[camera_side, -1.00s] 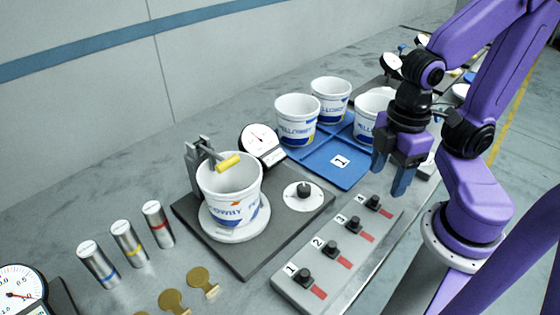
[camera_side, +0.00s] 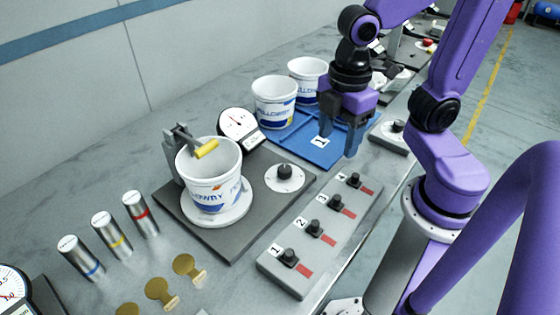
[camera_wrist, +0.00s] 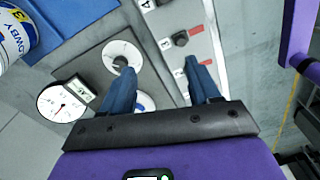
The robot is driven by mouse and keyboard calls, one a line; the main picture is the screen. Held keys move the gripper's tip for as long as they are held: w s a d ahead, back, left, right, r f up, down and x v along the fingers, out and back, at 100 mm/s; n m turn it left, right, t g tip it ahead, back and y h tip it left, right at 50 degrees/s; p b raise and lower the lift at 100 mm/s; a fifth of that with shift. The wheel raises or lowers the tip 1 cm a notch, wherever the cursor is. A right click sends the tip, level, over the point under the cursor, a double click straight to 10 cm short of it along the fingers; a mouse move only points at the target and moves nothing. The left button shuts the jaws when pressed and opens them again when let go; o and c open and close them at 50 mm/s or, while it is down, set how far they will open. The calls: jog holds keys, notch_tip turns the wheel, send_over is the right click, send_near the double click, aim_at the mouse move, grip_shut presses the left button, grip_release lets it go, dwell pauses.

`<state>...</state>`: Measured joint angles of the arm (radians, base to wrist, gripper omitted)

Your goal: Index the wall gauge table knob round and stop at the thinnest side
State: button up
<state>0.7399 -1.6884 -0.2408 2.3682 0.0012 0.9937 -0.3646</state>
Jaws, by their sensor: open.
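The wall gauge table (camera_side: 262,205) is a dark grey plate with a white cup (camera_side: 208,172) on its round white turntable (camera_side: 212,219). A yellow-tipped arm (camera_side: 206,149) reaches over the cup's rim. The black knob (camera_side: 284,172) stands on a white dial at the plate's right; it also shows in the wrist view (camera_wrist: 119,62). The dial gauge (camera_side: 238,124) stands behind the plate; in the wrist view (camera_wrist: 62,103) it has a small digital display, its digits hard to read. My gripper (camera_side: 338,148) is open and empty above the blue tray, behind and right of the knob, apart from it.
A blue tray (camera_side: 290,150) marked 1 holds white cups (camera_side: 275,102). A grey panel (camera_side: 283,268) with several numbered black knobs lies in front of the plate. A purple arm stands at the right.

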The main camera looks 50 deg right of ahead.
aim_at(285, 169)
jog(key=w+a+r+n, duration=0.2)
jog(key=w+r+n, duration=0.25)
jog(key=w, duration=0.65)
jog(key=shift+n, duration=0.35)
notch_tip(285, 169, down, 18)
jog(key=shift+s, duration=0.1)
jog(key=shift+a, duration=0.1)
jog(key=c, duration=1)
